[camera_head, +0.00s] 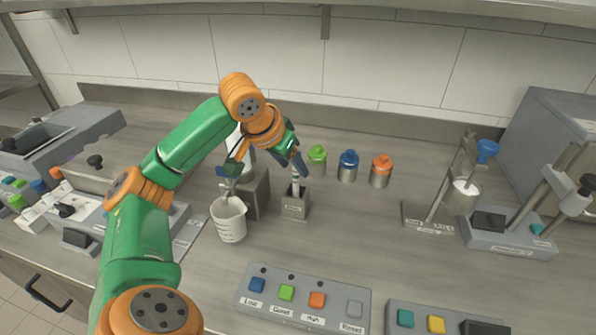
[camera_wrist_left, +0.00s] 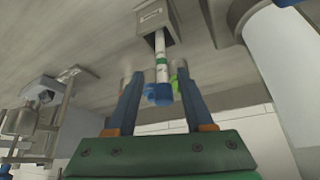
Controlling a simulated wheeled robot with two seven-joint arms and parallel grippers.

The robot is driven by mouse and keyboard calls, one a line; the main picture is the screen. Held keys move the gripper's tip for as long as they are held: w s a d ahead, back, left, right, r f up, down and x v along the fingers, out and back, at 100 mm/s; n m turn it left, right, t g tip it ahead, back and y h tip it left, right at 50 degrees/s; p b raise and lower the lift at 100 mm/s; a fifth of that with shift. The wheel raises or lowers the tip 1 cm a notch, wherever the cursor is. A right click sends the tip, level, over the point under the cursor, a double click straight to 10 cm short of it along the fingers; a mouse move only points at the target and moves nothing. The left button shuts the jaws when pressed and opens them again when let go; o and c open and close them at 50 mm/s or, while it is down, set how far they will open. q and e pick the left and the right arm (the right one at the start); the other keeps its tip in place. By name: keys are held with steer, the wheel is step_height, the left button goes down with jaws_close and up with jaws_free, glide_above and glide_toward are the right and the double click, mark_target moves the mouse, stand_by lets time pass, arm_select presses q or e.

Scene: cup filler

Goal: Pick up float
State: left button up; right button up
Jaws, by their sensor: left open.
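The float appears to be a slim white stick with a green band. It stands in a small metal holder (camera_head: 295,204); the float (camera_head: 295,187) shows just below my gripper in the head view. In the left wrist view the float (camera_wrist_left: 161,50) rises out of the holder (camera_wrist_left: 155,22) and points between the fingers. My left gripper (camera_head: 298,163) is open above the holder, and its fingers (camera_wrist_left: 160,80) lie on either side of the float's line, with gaps on both sides. Whether the blue part behind belongs to the float is unclear. My right gripper is not in view.
A white beaker (camera_head: 229,220) stands left of the holder. Green (camera_head: 317,160), blue (camera_head: 348,166) and orange-topped (camera_head: 381,171) canisters stand behind to the right. A button panel (camera_head: 303,300) lies in front. A stand with a metal cup (camera_head: 462,197) is at right.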

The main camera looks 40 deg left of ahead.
mark_target(296, 190)
arm_select(q)
steer(key=x, duration=0.3)
steer(key=shift+w+a+f, duration=0.2)
steer(key=shift+w+a, duration=0.05)
steer(key=shift+w, duration=0.05)
steer(key=shift+s+r, duration=0.1)
jaws_close()
stand_by(0.9)
